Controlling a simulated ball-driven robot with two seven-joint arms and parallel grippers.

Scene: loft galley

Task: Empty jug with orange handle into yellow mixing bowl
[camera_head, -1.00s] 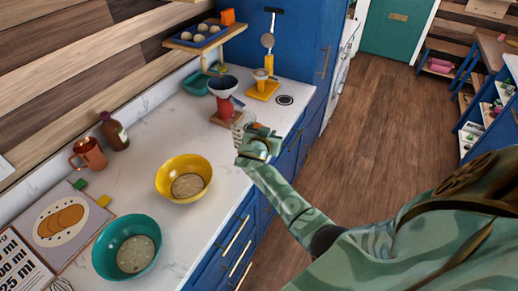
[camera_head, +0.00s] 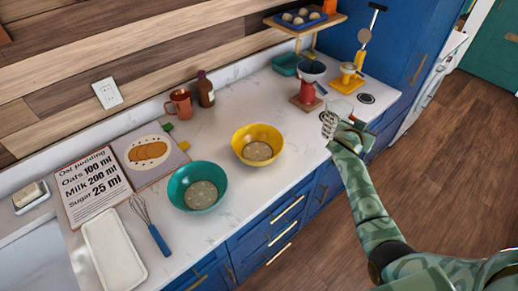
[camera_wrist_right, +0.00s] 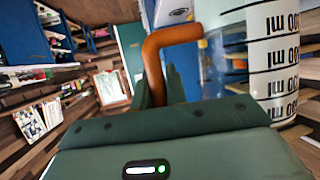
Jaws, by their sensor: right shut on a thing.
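The clear jug with ml markings (camera_wrist_right: 272,60) and its orange handle (camera_wrist_right: 170,42) fill the upper part of the right wrist view. My right gripper (camera_wrist_right: 160,90) is shut on the handle. In the head view this gripper (camera_head: 338,128) is above the counter's front edge, right of the yellow bowl and apart from it. The jug (camera_head: 341,107) shows there only as a small glassy shape, partly hidden; its contents cannot be made out. The yellow mixing bowl (camera_head: 244,152) stands upright on the counter with something pale inside. My left gripper is not in view.
A teal bowl (camera_head: 184,203) stands left of the yellow bowl. A whisk (camera_head: 150,226), white tray (camera_head: 112,250) and recipe board (camera_head: 93,190) lie further left. A copper mug (camera_head: 181,103) and brown bottle (camera_head: 205,90) stand behind. A red-based scale (camera_head: 308,93) is near the jug.

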